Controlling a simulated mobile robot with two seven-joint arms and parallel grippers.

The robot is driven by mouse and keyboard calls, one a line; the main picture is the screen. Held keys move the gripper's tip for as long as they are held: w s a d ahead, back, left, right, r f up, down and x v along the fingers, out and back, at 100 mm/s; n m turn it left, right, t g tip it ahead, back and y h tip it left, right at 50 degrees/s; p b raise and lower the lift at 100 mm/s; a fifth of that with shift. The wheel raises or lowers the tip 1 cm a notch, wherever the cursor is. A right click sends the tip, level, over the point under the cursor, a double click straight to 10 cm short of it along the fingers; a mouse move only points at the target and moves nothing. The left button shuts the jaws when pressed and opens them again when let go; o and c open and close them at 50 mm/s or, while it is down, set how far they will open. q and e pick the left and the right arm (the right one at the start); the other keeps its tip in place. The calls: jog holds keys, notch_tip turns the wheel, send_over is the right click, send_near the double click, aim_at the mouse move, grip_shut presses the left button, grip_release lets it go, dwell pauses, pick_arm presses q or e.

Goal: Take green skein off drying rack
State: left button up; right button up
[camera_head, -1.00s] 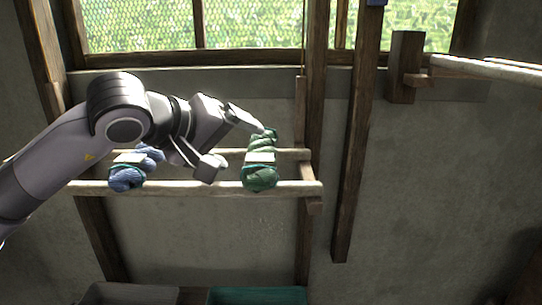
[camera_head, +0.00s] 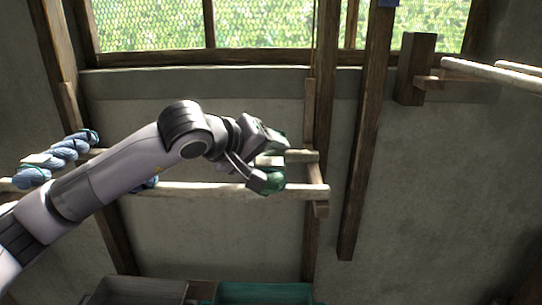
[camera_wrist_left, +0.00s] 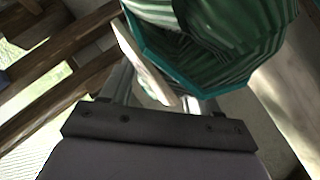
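The green skein (camera_head: 273,182) hangs over the drying rack's poles (camera_head: 215,190) near their right end, largely hidden behind my left gripper. My left gripper (camera_head: 268,162) is at the skein, with its fingers apart. In the left wrist view the green skein (camera_wrist_left: 215,50) fills the top, just ahead of and partly between the fingers (camera_wrist_left: 160,92), with its pale label (camera_wrist_left: 143,62) close to them. Whether the fingers touch it cannot be told. My right gripper is not in view.
A blue skein (camera_head: 60,158) hangs on the rack at the left, and more blue (camera_head: 147,184) shows behind my forearm. A grey bin (camera_head: 135,290) and a teal bin (camera_head: 262,293) stand below. A wooden post (camera_head: 365,140) stands right of the rack.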

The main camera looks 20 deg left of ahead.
pick_arm(q)
jog(key=c, duration=0.4)
jog(key=shift+r, duration=0.1)
